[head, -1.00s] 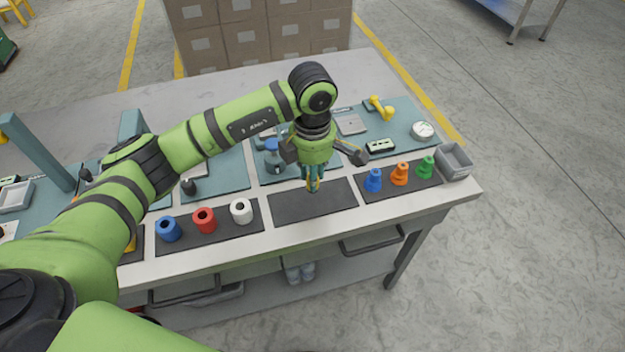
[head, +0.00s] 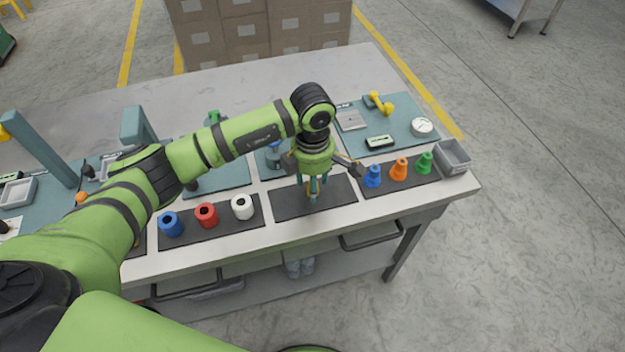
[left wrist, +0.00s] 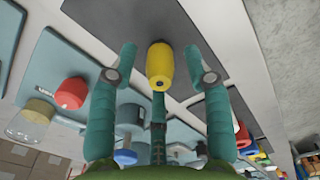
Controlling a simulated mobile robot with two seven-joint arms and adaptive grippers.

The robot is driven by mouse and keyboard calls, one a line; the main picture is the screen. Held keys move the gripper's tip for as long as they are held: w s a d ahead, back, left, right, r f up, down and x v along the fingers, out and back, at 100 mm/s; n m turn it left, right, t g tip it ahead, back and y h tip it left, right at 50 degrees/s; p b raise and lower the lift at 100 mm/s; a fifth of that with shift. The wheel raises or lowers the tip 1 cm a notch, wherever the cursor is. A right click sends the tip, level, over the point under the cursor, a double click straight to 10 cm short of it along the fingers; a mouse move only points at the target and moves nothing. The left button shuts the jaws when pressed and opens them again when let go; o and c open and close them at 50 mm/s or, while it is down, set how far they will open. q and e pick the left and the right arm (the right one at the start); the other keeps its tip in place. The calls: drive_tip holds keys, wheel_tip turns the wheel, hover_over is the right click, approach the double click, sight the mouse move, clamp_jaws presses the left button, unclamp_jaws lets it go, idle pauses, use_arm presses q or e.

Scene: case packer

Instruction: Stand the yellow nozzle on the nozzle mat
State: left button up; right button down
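The nozzle is mostly hidden there by the fingers. My right gripper is not in view.
Blue, red and white cylinders (head: 242,206) stand on the dark mat to the left. Blue, orange and green cones (head: 398,169) stand on the mat to the right, beside a grey bin (head: 453,155). A blue-topped item (head: 275,155) is behind the gripper.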

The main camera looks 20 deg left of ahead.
use_arm(q)
drive_tip(key=shift+r, duration=0.25)
drive_tip(key=shift+w+r, duration=0.1)
drive_tip(key=shift+r, duration=0.2)
wheel_tip(320, 180, up, 11)
drive_tip(key=b, duration=0.3)
drive_tip(key=shift+r, duration=0.15)
drive_tip(key=shift+s, duration=0.2)
